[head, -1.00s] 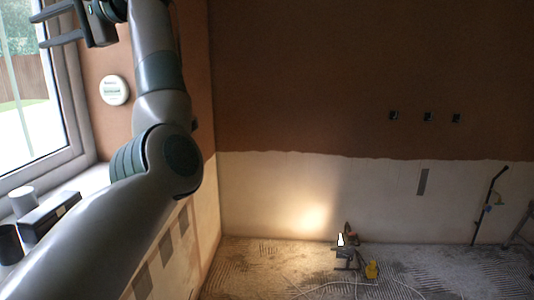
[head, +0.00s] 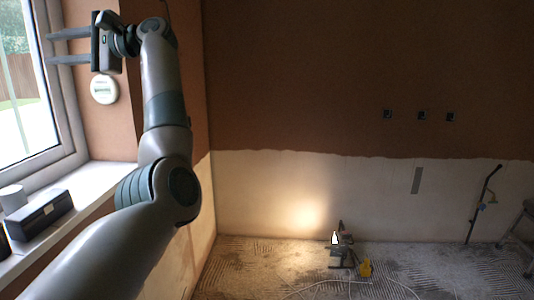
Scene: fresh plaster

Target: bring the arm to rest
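My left arm comes in from the lower left and rises past the window. Its gripper (head: 68,47) is at the upper left, in front of the window frame. Its two fingers point left and stand apart, with nothing between them. My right gripper is not in view.
A round white thermostat (head: 104,89) is on the wall near the gripper.

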